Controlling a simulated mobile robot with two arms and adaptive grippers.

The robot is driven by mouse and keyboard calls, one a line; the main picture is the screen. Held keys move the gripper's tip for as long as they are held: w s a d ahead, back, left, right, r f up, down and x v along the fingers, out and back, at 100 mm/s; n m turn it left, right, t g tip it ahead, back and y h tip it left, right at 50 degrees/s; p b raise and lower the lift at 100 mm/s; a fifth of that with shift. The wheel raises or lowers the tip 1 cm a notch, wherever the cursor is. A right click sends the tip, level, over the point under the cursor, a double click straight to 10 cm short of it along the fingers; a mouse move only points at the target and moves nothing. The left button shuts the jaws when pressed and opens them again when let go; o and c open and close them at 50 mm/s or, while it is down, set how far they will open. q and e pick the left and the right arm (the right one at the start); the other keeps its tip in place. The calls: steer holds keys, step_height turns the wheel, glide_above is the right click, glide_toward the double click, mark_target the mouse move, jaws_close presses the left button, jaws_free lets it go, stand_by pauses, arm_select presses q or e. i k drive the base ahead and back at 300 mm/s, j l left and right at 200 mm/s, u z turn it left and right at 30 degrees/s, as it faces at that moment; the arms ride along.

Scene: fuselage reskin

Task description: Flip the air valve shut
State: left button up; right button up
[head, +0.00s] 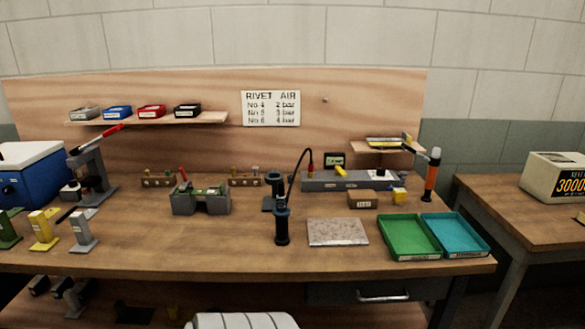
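The air valve appears to be the small yellow lever (341,171) on the long grey air manifold (362,182) at the back right of the bench. The lever lies slanted across the manifold's front top edge. Its position, open or shut, cannot be told from here. A small dark gauge panel (334,159) stands just behind it, its reading too small to make out. A black hose (292,172) runs from a red fitting (311,168) at the manifold's left end to a black upright tool (282,225). Neither of my grippers is in view.
A small cardboard box (362,200) and a yellow block (399,195) stand before the manifold. An orange-handled tool (431,178) stands to its right. A speckled plate (337,232), a green tray (408,238) and a teal tray (455,234) lie nearer the front.

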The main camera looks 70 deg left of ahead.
mark_target(339, 171)
steer(key=u, duration=1.95)
steer(key=i+l, duration=0.65)
steer(key=i, duration=0.3)
